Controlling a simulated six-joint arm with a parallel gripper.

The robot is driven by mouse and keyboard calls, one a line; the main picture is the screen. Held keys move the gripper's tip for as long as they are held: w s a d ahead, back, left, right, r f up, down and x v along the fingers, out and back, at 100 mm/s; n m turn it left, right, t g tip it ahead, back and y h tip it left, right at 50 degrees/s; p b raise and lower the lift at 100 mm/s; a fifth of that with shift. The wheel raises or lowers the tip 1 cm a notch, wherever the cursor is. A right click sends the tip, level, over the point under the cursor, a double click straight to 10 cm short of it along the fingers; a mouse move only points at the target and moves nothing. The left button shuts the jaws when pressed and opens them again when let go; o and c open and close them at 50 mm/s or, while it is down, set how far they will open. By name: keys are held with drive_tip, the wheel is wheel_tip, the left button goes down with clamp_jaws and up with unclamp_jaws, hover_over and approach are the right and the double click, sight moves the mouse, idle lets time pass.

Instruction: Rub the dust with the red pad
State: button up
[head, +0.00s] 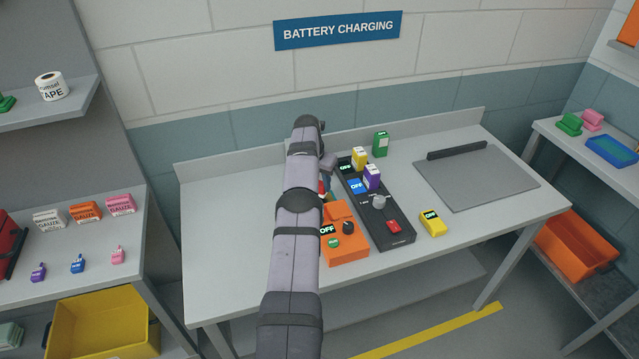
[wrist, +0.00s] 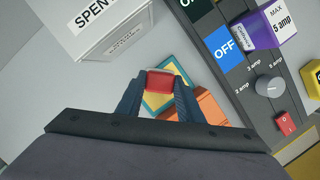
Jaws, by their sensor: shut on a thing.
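In the wrist view my gripper (wrist: 158,88) is shut on a red block, which I take for the red pad (wrist: 166,80). Below it shows a flat piece with a yellow border and teal inside (wrist: 152,101); I cannot tell whether the pad touches it. In the head view my arm hides most of this spot; only a small red bit of the pad (head: 322,187) shows beside the arm. I cannot make out dust in either view.
A black charger panel (head: 388,225) with batteries stands right of my gripper, an orange unit (head: 347,248) in front. A white box marked SPENT (wrist: 105,25) is close by in the wrist view. A grey board (head: 480,180) lies at right; the bench's left (head: 225,230) is clear.

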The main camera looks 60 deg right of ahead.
drive_tip(key=shift+r+p, duration=1.55)
drive_tip(key=shift+r, duration=0.5)
drive_tip(key=shift+r+p, duration=1.35)
drive_tip(key=shift+r, duration=0.2)
